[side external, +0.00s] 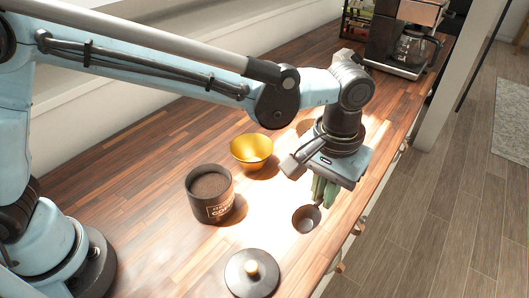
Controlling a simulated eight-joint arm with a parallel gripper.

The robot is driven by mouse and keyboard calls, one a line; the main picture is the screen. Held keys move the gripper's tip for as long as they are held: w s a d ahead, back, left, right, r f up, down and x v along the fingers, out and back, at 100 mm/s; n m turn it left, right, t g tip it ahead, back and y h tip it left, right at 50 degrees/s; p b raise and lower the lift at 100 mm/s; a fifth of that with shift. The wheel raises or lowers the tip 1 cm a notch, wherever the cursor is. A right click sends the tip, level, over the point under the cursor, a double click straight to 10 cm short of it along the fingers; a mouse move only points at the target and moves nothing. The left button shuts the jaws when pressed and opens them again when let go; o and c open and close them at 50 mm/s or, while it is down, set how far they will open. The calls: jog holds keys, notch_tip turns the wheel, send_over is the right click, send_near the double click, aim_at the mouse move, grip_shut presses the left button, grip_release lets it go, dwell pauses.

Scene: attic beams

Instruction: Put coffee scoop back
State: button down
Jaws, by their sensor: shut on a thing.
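The coffee scoop (306,219) is a small round metal scoop near the counter's front edge. My gripper (321,192) points down over it, with its greenish fingers shut on the scoop's handle end. The fingers hide most of the handle. I cannot tell whether the scoop touches the counter or hangs just above it. The black coffee canister (222,212) stands open to the left, full of brown coffee grounds (210,186). Its dark round lid (252,285) with a light knob lies apart, at the bottom of the view.
A yellow bowl (251,149) sits behind the canister, left of my gripper. A coffee maker (405,38) stands at the far end of the wooden counter (150,235). The counter's front edge, with handles below, runs close on the right.

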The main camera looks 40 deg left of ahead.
jog(key=w+a+f, duration=0.1)
jog(key=w, duration=0.1)
jog(key=w+a+f, duration=0.1)
jog(key=w+f, duration=0.1)
jog(key=w+a+f, duration=0.1)
jog(key=w, duration=0.1)
jog(key=shift+w+a+f, duration=0.2)
jog(key=shift+w+f, duration=0.1)
jog(key=shift+f, duration=1.75)
jog(key=shift+f, duration=0.1)
jog(key=c, duration=1.2)
grip_release()
jog(key=shift+o, duration=0.2)
